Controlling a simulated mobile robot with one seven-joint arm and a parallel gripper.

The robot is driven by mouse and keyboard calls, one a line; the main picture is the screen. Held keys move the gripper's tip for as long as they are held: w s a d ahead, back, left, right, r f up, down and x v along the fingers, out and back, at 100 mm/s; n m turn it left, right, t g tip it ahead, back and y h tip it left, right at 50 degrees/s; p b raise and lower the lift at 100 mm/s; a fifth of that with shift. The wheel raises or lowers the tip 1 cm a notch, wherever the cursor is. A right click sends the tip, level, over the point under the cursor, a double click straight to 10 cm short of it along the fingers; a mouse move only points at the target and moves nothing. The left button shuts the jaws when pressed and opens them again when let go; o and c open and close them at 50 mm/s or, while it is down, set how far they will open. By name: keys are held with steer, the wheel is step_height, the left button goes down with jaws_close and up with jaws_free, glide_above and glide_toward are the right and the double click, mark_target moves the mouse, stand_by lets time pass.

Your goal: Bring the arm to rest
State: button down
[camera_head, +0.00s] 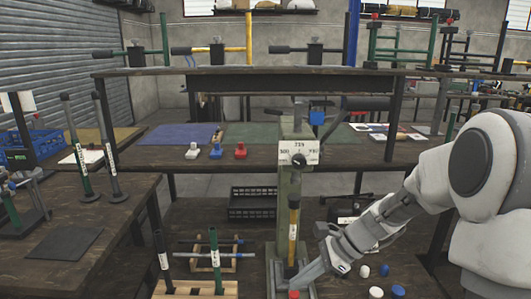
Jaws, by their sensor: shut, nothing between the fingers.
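My white and grey arm reaches in from the right. My gripper (324,262) is at its lower left end, low beside the rivet press (297,190) in the middle of the view. The gripper is shut and empty. Its fingertips are small and hard to make out against the grey press base. The press is a tall grey-green post with a white numbered plate (299,153). A yellow and black lever (293,230) stands upright in front of it. A red piece (294,294) shows at the press foot, just left of and below my gripper.
Several white and blue caps (376,292) lie right of the press, under my forearm. A wooden rack (195,288) with upright handles stands left. A black crate (252,203) lies behind. A bench (340,150) with coloured mats spans the back. A dark table (120,200) is at left.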

steer(key=s+d+r+n+t+h, duration=0.35)
steer(key=s+r+n, duration=0.35)
steer(key=s+n, duration=0.25)
steer(key=s+d+r+n+t+h, duration=0.25)
steer(key=s+r+n+h, duration=0.25)
steer(key=s+r+n, duration=0.35)
step_height(320, 180, up, 20)
steer(key=s+p, duration=0.1)
steer(key=p, duration=2)
steer(key=shift+s+f+g, duration=0.2)
steer(key=shift+g, duration=0.2)
